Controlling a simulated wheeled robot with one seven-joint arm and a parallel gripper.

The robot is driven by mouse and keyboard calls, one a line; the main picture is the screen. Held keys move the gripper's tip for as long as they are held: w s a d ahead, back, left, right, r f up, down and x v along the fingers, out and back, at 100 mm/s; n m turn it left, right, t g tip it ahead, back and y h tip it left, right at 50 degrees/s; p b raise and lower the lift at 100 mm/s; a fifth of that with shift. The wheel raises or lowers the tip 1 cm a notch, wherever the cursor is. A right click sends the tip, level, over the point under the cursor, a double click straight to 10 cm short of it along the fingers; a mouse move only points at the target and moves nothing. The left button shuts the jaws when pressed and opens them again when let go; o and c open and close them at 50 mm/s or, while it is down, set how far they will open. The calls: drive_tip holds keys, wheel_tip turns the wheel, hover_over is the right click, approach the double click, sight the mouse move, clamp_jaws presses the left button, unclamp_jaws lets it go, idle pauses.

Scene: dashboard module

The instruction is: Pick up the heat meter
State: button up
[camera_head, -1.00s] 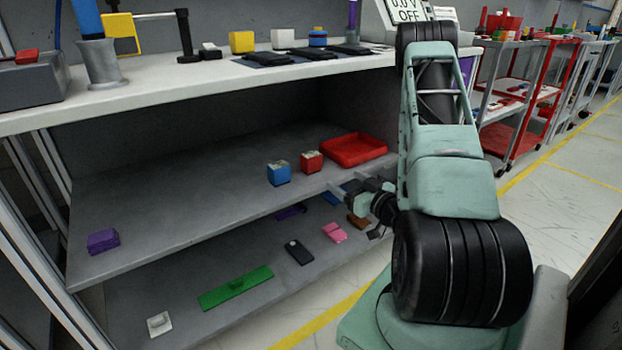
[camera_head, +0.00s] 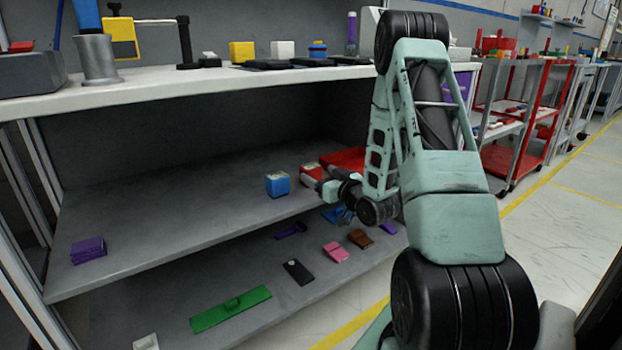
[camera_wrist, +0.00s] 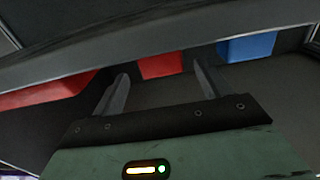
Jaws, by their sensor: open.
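No object is labelled as the heat meter, and I cannot tell which one it is. A small red box (camera_head: 312,171) and a small blue box (camera_head: 278,184) stand on the middle shelf (camera_head: 180,220). My gripper (camera_head: 318,185) is by the shelf's front edge, close to the red box and partly covering it. In the wrist view my gripper (camera_wrist: 163,78) is open, with nothing held. The red box (camera_wrist: 161,65) shows between and beyond its fingers; the blue box (camera_wrist: 247,46) is to the right. A grey edge cuts across both boxes.
A red tray (camera_head: 345,157) lies right of the red box, partly behind my arm. A purple block (camera_head: 88,250) sits at the shelf's left. The lower shelf holds a green plate (camera_head: 231,308) and several small parts. The worktop (camera_head: 170,84) overhangs the shelf.

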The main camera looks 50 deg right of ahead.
sight(315, 171)
drive_tip(key=b+x, duration=0.2)
drive_tip(key=x, duration=0.3)
drive_tip(key=shift+w+a, duration=0.1)
drive_tip(key=c, duration=1.2)
drive_tip(key=shift+o, duration=0.2)
wheel_tip(315, 171, up, 10)
drive_tip(key=p, duration=0.4)
drive_tip(key=shift+p, duration=0.4)
